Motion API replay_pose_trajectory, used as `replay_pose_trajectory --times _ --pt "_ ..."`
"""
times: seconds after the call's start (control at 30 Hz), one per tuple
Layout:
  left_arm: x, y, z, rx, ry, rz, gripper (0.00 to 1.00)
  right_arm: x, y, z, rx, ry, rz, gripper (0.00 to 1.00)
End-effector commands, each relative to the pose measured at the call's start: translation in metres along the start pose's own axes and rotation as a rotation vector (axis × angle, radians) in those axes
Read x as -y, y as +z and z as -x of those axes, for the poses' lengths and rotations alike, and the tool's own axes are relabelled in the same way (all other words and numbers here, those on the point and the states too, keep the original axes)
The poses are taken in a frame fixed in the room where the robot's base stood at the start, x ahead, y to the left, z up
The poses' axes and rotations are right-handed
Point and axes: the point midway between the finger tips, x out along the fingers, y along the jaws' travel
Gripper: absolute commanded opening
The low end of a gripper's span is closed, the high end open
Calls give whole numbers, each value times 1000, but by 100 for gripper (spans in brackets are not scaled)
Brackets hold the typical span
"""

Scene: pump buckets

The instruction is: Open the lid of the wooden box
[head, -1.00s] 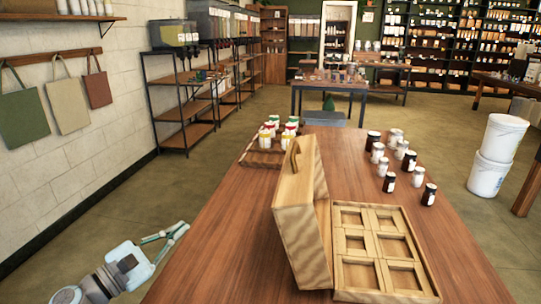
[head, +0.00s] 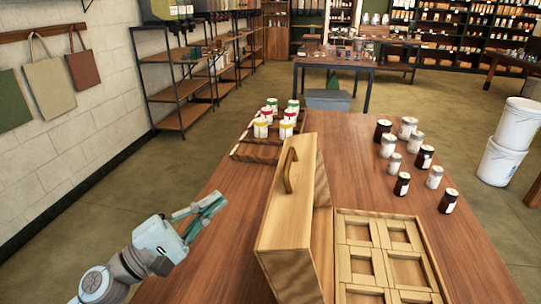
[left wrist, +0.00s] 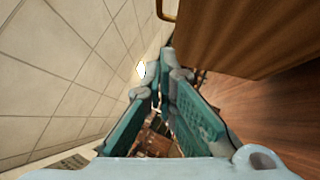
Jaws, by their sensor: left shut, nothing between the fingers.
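The wooden box (head: 427,258) stands on the near part of the table, its base showing several square compartments. Its lid (head: 280,235) stands raised on the left side of the base, with a curved handle (head: 289,170) on its left-facing side. The compartments I can see look empty. My left gripper (head: 212,204) is shut and empty, over the table's left edge, left of the lid and apart from it. In the left wrist view the shut fingers (left wrist: 165,72) point away, with the wooden lid (left wrist: 240,35) at upper right. My right gripper is not in view.
A wooden tray (head: 239,152) with several white jars sits behind the lid. Several dark- and grey-lidded jars (head: 389,145) stand at the table's back right. White buckets (head: 503,155) are stacked on the floor at right. The table (head: 228,236) is clear between gripper and lid.

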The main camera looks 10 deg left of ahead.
Motion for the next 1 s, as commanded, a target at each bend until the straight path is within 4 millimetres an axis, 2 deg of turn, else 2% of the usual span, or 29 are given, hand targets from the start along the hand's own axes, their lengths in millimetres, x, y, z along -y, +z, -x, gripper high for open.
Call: replay_pose_trajectory --times 0.03,0.2,0.33,0.53,0.73,1.0 --pt "-6 1 -5 -2 5 0 0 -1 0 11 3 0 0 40" --pt "-12 2 -32 -8 9 2 0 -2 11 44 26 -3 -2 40" --pt "-9 1 -60 -7 6 3 0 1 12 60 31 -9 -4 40" --pt "-6 5 -102 -4 1 5 0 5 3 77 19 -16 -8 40" --pt "-4 24 -120 -4 0 4 0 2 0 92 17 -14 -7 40" --pt "-1 28 -123 -6 -1 2 0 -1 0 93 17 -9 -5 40"
